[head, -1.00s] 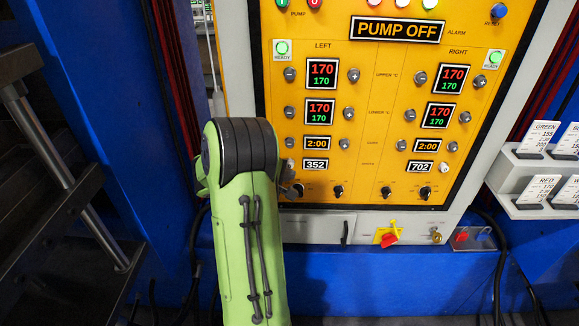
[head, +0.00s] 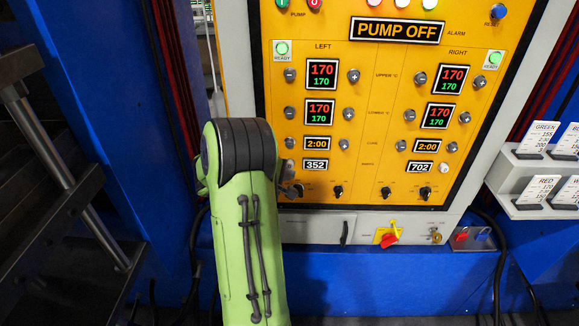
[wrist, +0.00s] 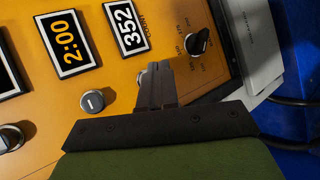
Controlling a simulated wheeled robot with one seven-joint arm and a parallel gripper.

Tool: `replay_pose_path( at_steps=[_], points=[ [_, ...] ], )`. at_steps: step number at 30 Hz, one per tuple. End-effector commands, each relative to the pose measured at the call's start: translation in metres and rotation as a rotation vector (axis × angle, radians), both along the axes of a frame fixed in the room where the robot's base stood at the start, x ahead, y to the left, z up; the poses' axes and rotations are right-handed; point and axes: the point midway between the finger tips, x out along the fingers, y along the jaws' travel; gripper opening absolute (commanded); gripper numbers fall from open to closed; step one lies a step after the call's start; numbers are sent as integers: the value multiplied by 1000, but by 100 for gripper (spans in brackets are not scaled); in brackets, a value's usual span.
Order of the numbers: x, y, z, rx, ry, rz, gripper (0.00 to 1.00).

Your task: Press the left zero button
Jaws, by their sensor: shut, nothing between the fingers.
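The left count display (head: 315,165) reads 352 on the yellow panel; it also shows in the wrist view (wrist: 127,26). The left zero button is a small pale knob (wrist: 141,77), left of that display on the panel and mostly hidden by my fingers in the wrist view. My gripper (wrist: 155,70) is shut and empty, its fingertips over or right beside that button. I cannot tell whether they touch it. In the head view my green arm hides most of my gripper, low at the panel's left edge.
The 2:00 display (wrist: 68,43) and a grey minus button (wrist: 97,102) are near my fingers. A black rotary knob (wrist: 200,41) sits on the other side. The right count display (head: 420,166) reads 702. A red-yellow switch (head: 387,236) is below.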

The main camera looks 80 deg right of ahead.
Motion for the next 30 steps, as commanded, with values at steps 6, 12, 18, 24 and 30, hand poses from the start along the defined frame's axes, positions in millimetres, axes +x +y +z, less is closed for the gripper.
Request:
replay_pose_path(
  at_steps=[6, 12, 18, 24, 30],
  points=[
    [1, -5, 1, 0, 0, 0, 0],
    [1, -5, 1, 0, 0, 0, 0],
    [1, -7, 1, 0, 0, -1, 0],
    [2, -9, 1, 0, 0, -1, 0],
    [3, -12, 1, 1, -1, -1, 0]
  ],
)
